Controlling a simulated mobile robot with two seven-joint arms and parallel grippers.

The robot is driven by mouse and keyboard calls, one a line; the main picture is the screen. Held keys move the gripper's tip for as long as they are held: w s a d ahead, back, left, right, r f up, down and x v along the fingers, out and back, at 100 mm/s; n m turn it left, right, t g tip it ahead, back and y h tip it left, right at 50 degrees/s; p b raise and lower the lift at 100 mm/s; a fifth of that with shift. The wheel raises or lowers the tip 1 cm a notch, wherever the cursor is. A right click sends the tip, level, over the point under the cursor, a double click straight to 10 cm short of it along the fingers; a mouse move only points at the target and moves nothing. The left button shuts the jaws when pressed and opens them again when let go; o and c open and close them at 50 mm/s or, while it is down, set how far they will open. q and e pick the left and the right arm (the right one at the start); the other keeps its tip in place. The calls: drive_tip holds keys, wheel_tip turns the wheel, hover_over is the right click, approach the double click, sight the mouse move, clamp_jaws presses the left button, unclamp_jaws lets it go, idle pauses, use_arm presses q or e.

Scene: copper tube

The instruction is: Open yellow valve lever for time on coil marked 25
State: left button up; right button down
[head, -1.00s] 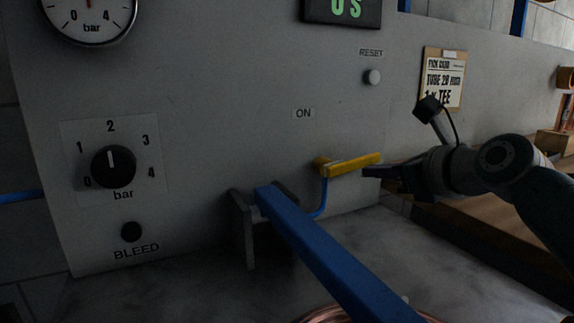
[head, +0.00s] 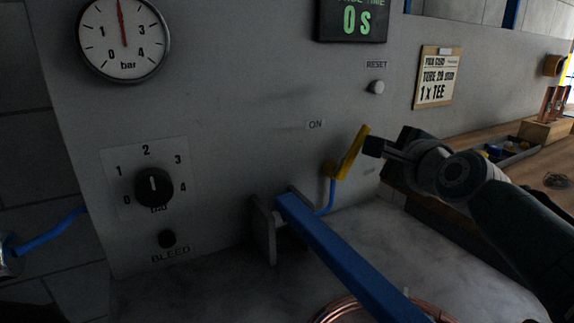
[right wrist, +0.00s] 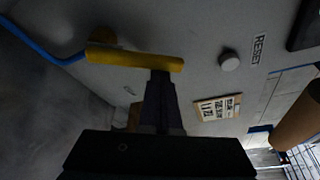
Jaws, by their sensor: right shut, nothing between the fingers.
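The yellow valve lever (head: 353,153) is on the grey panel below the ON label (head: 315,125). It is tilted steeply, its free end up and to the right. A blue hose runs down from its pivot. My right gripper (head: 372,147) is shut and empty, its tip at the lever's right side near the upper end. In the right wrist view the lever (right wrist: 135,59) lies across the shut fingertips (right wrist: 160,76), touching or very close. A copper coil (head: 350,308) shows partly at the bottom edge; no mark on it is readable. My left gripper is not in view.
A pressure gauge (head: 124,40) reads about 2 bar. The regulator knob (head: 153,187), bleed button (head: 167,239) and reset button (head: 377,87) are on the panel. The timer (head: 352,20) shows 0 S. A blue bar (head: 345,255) juts out below the lever. A card (head: 436,78) hangs right.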

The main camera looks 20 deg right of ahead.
drive_tip(key=a+n, duration=0.1)
drive_tip(key=a+r+n, duration=0.1)
drive_tip(key=shift+s+r+n+t+h+p, duration=0.1)
drive_tip(key=shift+r+n+t+h+p, duration=0.05)
drive_tip(key=shift+n+t+h+p, duration=0.2)
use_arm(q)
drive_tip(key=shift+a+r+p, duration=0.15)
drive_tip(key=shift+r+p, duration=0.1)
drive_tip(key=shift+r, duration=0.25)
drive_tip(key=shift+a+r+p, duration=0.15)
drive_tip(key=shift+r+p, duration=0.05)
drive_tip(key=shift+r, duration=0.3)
use_arm(e)
drive_tip(key=shift+a+r, duration=0.2)
drive_tip(key=shift+a, duration=0.55)
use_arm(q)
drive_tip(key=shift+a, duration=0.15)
use_arm(e)
drive_tip(key=shift+a, duration=0.1)
